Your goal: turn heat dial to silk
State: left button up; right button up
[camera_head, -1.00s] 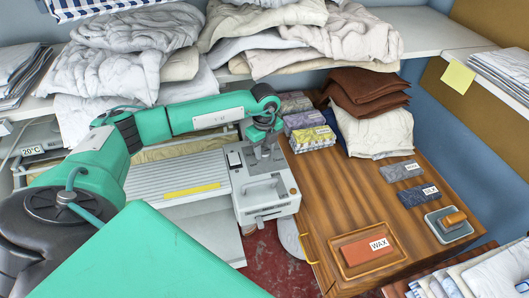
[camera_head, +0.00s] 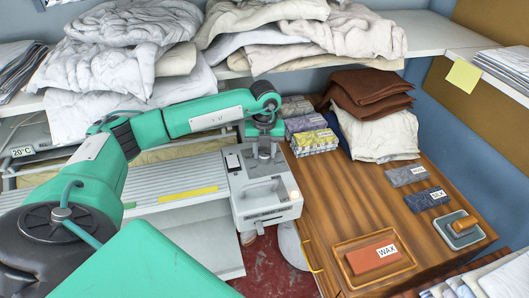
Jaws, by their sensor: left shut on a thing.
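The rotary ironer's white control box (camera_head: 265,205) stands at the right end of the ironer, beside the wooden table. My left gripper (camera_head: 265,158) points down at the back part of the box's top and is shut there. The heat dial is hidden under the gripper, so its setting cannot be read. A dark folded cloth labelled SILK (camera_head: 427,199) lies on the table to the right. My right gripper is not in view.
The wooden table (camera_head: 335,210) holds a tray with a WAX block (camera_head: 374,256), a brown-handled pad (camera_head: 460,227), folded cloths and stacked boxes (camera_head: 308,130). A shelf of white linens (camera_head: 300,45) runs behind my left arm. Red floor shows below the box.

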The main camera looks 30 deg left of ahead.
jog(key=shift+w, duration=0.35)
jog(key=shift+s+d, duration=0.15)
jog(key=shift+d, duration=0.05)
pick_arm(q)
jog(key=o, duration=1)
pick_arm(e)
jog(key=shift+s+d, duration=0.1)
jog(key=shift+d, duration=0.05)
pick_arm(q)
jog(key=shift+r, duration=0.15)
